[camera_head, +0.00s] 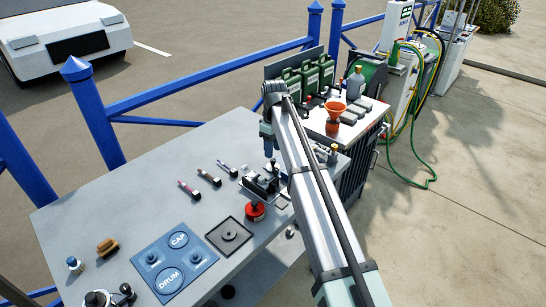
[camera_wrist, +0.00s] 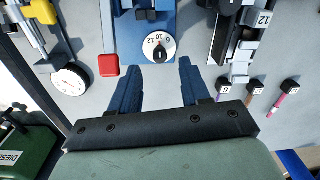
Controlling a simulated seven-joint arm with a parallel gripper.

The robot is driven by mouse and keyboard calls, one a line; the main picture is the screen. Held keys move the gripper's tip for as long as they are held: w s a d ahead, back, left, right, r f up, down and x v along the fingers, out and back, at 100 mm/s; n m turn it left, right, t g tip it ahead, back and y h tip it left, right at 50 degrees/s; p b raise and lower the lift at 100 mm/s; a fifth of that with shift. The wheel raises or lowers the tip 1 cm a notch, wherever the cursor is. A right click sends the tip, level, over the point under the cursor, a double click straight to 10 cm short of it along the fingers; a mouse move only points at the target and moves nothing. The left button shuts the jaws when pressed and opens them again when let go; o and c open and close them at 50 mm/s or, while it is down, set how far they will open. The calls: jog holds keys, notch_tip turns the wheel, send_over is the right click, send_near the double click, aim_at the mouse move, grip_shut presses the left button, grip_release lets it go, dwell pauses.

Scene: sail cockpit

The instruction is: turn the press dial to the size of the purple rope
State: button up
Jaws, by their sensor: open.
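The dial (camera_wrist: 161,48) is a white disc with a black knob and several numbers, upside down in the wrist view. It sits on a blue press body (camera_wrist: 145,18). The knob's setting is too small to read surely. My gripper (camera_wrist: 158,68) is open and empty; its two blue fingers point toward the dial, one to either side, apart from it. In the head view my gripper (camera_head: 268,147) is over the bench and my arm hides the dial.
A red block (camera_wrist: 108,66) is beside the dial's blue body. A white gauge (camera_wrist: 70,79) stands left, and a grey tool (camera_wrist: 243,60) right, in the wrist view. The grey bench (camera_head: 130,195) also bears a blue CAP and DRUM mat (camera_head: 152,279) and a red knob (camera_head: 255,211).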

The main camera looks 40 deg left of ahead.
aim_at(273, 160)
jog(key=shift+f, duration=2.1)
grip_shut()
